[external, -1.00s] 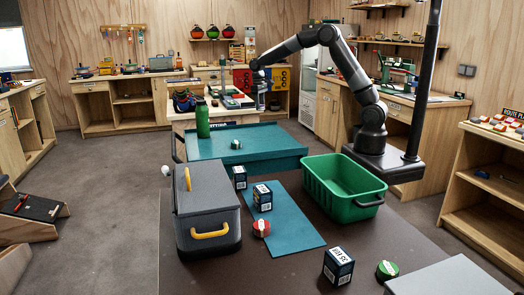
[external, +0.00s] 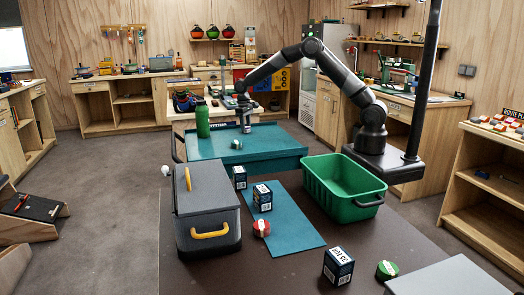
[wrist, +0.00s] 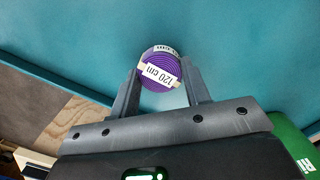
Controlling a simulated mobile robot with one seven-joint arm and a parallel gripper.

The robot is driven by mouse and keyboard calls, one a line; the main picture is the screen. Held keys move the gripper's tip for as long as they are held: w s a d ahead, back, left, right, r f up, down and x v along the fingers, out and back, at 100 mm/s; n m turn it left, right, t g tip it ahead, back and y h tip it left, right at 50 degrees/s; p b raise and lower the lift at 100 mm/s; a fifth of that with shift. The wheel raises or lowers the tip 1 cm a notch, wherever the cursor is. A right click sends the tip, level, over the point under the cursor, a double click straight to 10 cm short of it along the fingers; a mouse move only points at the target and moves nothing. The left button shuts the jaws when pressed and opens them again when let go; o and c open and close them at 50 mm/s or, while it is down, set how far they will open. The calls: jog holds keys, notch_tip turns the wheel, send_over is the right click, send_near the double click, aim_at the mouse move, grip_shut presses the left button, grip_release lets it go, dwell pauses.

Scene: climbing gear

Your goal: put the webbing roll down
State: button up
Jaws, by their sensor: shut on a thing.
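The webbing roll (wrist: 160,72) is purple with a white band and a "120 cm" label, seen in the wrist view. My gripper (wrist: 161,80) is shut on it, one finger on each side. In the external view my gripper (external: 246,130) points down at the rear part of the teal tray-like surface (external: 275,150); the roll is too small to make out there. I cannot tell whether the roll touches the surface. A green roll with a white label (external: 236,144) lies on the same surface, nearer the camera.
A green bottle (external: 202,120) stands left of my gripper. On the front table are a grey cooler box (external: 206,190), a green bin (external: 325,185), several dark boxes, a red roll (external: 261,228) and another green roll (external: 387,270). The middle of the teal surface is largely clear.

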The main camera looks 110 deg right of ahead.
jog(key=o, duration=1)
jog(key=shift+f, duration=0.1)
